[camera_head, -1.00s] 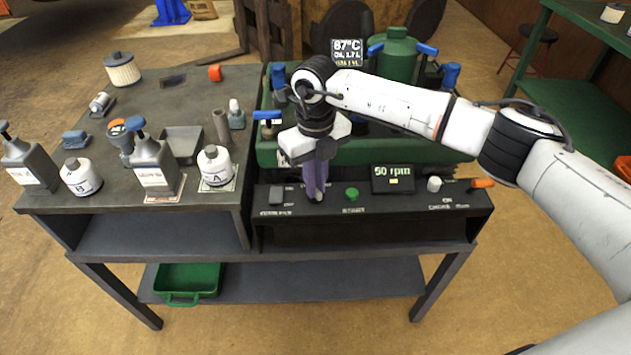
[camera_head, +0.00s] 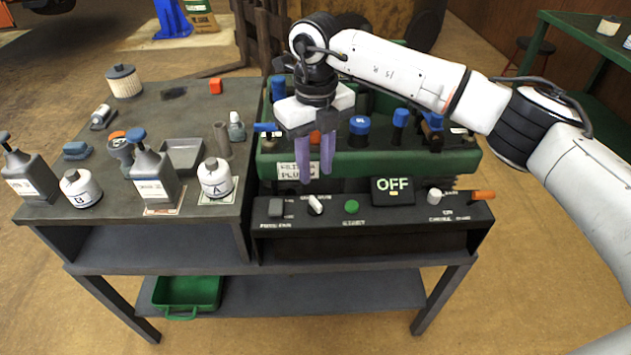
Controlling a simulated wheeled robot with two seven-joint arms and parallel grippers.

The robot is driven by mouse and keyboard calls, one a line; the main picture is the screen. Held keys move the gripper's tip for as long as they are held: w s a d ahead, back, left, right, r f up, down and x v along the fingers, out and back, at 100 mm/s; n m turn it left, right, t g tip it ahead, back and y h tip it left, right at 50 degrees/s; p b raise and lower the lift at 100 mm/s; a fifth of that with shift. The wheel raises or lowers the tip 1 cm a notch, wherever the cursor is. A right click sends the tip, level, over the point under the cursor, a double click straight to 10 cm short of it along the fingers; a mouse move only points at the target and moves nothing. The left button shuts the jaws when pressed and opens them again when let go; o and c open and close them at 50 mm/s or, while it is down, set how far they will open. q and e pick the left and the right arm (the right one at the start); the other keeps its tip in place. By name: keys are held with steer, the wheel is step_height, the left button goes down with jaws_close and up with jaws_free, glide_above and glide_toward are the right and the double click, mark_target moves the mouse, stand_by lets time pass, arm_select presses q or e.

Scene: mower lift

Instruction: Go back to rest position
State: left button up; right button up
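My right gripper (camera_head: 315,170) hangs pointing down above the control panel (camera_head: 380,238), in front of the green machine (camera_head: 400,163). Its two purple fingers are apart with nothing between them. Just below the fingertips is a white switch knob (camera_head: 315,204) on the panel, apart from them. Right of it are a green button (camera_head: 351,207) and a small display (camera_head: 392,190) that reads OFF. My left gripper is not in view. My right arm hides part of the machine's back.
On the bench at left stand bottle A (camera_head: 214,178), bottle B (camera_head: 81,188), pump bottles (camera_head: 153,180), a grey tray (camera_head: 183,156) and a filter (camera_head: 124,81). Blue-capped parts (camera_head: 359,125) rise from the machine. A green bin (camera_head: 187,292) sits on the lower shelf. Floor in front is clear.

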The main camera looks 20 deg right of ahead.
steer(key=shift+r, duration=0.9)
